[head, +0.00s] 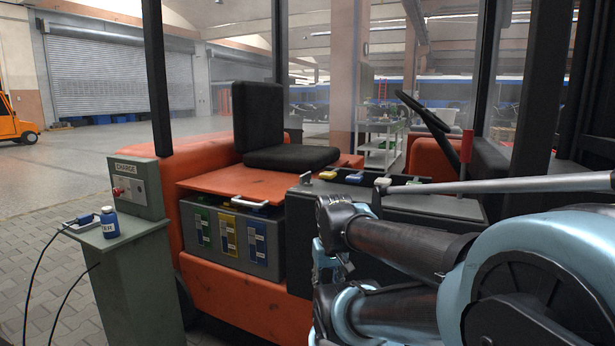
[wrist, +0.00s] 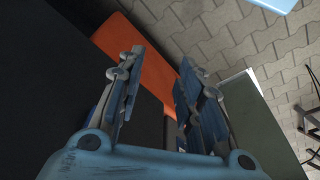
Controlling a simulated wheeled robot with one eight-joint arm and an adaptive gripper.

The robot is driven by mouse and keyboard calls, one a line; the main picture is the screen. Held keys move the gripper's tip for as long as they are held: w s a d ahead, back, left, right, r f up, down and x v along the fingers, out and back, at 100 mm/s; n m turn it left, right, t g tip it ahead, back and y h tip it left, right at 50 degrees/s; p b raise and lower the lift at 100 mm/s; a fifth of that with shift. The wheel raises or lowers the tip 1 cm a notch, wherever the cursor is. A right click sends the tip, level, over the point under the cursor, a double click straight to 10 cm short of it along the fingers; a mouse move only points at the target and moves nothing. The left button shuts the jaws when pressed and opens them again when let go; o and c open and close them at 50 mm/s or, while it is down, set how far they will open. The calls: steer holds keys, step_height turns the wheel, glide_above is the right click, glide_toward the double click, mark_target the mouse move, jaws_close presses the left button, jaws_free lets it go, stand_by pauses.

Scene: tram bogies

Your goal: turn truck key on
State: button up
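The truck (head: 240,300) is an orange forklift with a black seat (head: 285,125) and a steering wheel (head: 425,112) on the right. I cannot make out its key in either view. Small yellow and blue parts (head: 353,178) sit on the dark console (head: 420,203) beside the seat. My gripper (wrist: 158,65) is open in the wrist view, its two blue-grey fingers apart with nothing held between them. Beyond them show an orange panel (wrist: 150,62), a dark surface and paving. In the head view my arm covers the right foreground and hides part of the truck's side.
A grey-green charger pedestal (head: 135,285) stands at the left, with a charge box (head: 138,188), a blue bottle (head: 109,222) and a cabled connector (head: 80,221). Dark cab posts (head: 158,80) frame the truck. Paved floor (head: 40,260) is open at far left.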

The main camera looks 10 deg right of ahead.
steer(key=shift+o, duration=1)
steer(key=o, duration=0.9)
step_height(320, 180, up, 2)
steer(key=shift+r, duration=0.2)
steer(key=shift+o, duration=1.4)
steer(key=shift+w+r+n, duration=0.2)
steer(key=shift+w+r, duration=0.15)
steer(key=shift+r, duration=0.2)
steer(key=shift+w+r+n, duration=0.2)
steer(key=shift+w+r, duration=0.1)
steer(key=shift+r, duration=0.25)
step_height(320, 180, up, 36)
steer(key=n+g, duration=0.2)
steer(key=n, duration=0.8)
glide_above(305, 174)
steer(key=w, duration=0.1)
steer(key=f, duration=1.7)
steer(key=shift+w+d+f, duration=0.15)
steer(key=shift+d+f, duration=0.05)
steer(key=shift+f, duration=0.1)
steer(key=c, duration=1.1)
